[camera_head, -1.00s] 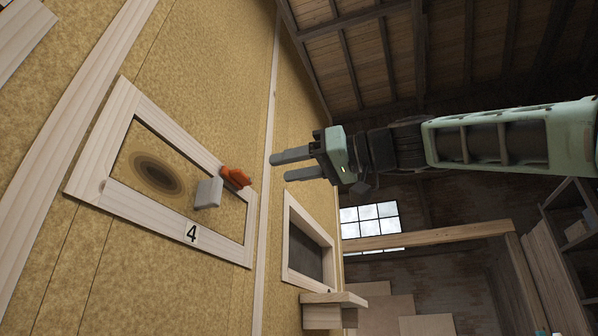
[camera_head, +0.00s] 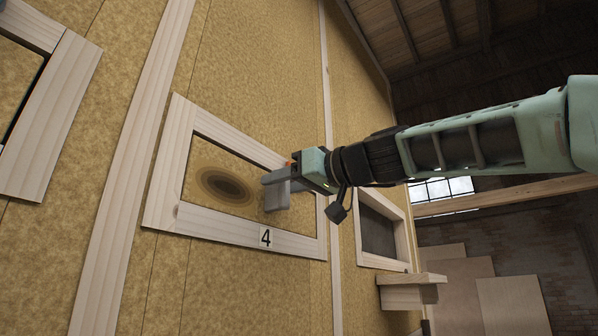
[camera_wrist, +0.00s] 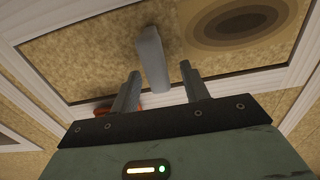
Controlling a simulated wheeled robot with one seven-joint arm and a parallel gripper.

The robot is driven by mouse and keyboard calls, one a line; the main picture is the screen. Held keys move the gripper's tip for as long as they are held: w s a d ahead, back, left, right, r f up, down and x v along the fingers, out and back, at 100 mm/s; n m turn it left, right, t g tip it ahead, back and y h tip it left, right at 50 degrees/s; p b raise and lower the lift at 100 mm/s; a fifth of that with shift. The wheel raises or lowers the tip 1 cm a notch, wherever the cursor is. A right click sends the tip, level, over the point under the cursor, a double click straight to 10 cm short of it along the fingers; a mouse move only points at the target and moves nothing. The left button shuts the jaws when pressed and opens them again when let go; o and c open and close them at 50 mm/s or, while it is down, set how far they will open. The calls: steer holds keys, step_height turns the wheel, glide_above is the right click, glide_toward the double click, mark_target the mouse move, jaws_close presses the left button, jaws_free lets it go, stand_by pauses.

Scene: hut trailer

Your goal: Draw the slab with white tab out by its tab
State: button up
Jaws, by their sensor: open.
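The slab (camera_head: 215,158) is a tan, rough-faced panel with a dark ringed spot, set inside a pale wooden frame marked 4. Its whitish-grey tab (camera_wrist: 152,58) stands out from the face in the wrist view. My gripper (camera_wrist: 160,70) is open, with its fingers pointing at the slab. The tab shows between the two fingers, nearer the left one. I cannot tell how deep the fingers reach along it. In the head view my gripper (camera_head: 277,187) covers most of the tab.
The pale frame (camera_head: 168,180) surrounds the slab. An orange piece (camera_wrist: 104,109) sits at the frame's edge, partly hidden behind my gripper. A framed recess (camera_head: 378,228) and a small wooden ledge (camera_head: 412,281) lie to the right. Another frame (camera_head: 55,115) is at the left.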

steer(key=shift+a, duration=0.1)
jaws_close()
steer(key=shift+r, duration=0.1)
stand_by(0.5)
steer(key=b+v, duration=0.4)
steer(key=v, duration=0.3)
steer(key=shift+d, duration=0.25)
stand_by(1.1)
steer(key=shift+s, duration=0.1)
steer(key=b+v, duration=0.3)
steer(key=v, duration=0.3)
stand_by(0.7)
